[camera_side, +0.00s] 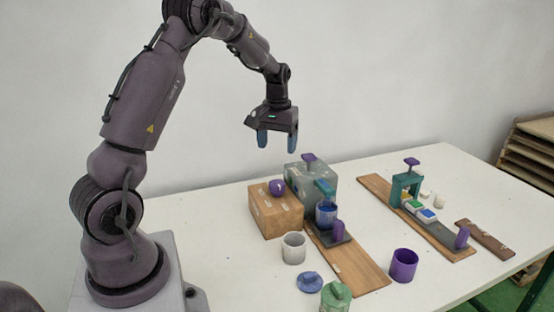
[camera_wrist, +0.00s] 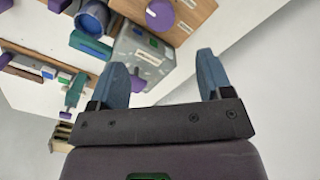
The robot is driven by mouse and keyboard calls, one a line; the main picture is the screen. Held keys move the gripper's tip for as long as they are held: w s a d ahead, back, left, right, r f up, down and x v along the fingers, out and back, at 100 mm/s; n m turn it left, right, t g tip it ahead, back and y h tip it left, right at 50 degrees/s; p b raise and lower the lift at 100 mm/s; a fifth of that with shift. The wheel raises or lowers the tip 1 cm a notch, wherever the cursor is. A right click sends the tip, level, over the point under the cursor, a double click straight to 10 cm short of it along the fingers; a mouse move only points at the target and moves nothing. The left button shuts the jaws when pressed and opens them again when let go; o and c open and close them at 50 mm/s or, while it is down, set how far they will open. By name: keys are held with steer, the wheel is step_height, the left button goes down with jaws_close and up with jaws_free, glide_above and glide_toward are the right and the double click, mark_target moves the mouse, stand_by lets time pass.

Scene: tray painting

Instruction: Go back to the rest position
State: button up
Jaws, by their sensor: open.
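My gripper (camera_side: 276,139) is open and empty, with its blue fingers pointing down. It hangs in the air above the back of the white table (camera_side: 225,270), behind and above the boxes. The wrist view also shows my gripper (camera_wrist: 166,78) with its two blue fingers spread and nothing between them.
Below stand a brown box (camera_side: 277,212) with a purple knob, a grey box (camera_side: 318,187) with a purple handle, and a blue cup (camera_side: 326,215). Farther right is a teal arch (camera_side: 397,188) on a wooden board. A white cup (camera_side: 293,248) and purple cup (camera_side: 403,265) stand in front.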

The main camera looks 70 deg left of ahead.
steer(key=shift+r, duration=0.45)
steer(key=s+d+r+m+t, duration=0.2)
steer(key=s+d+r+m, duration=0.1)
steer(key=d, duration=0.5)
steer(key=s+d+r+m+t, duration=0.1)
steer(key=s+d+r+m, duration=0.2)
steer(key=s+d+r, duration=0.2)
steer(key=s+d+r+m+t, duration=0.2)
steer(key=s+d, duration=0.6)
steer(key=d, duration=0.5)
step_height(320, 180, up, 2)
steer(key=shift+d+r+m+t, duration=0.1)
steer(key=shift+d+m+t, duration=0.2)
steer(key=shift+m, duration=0.3)
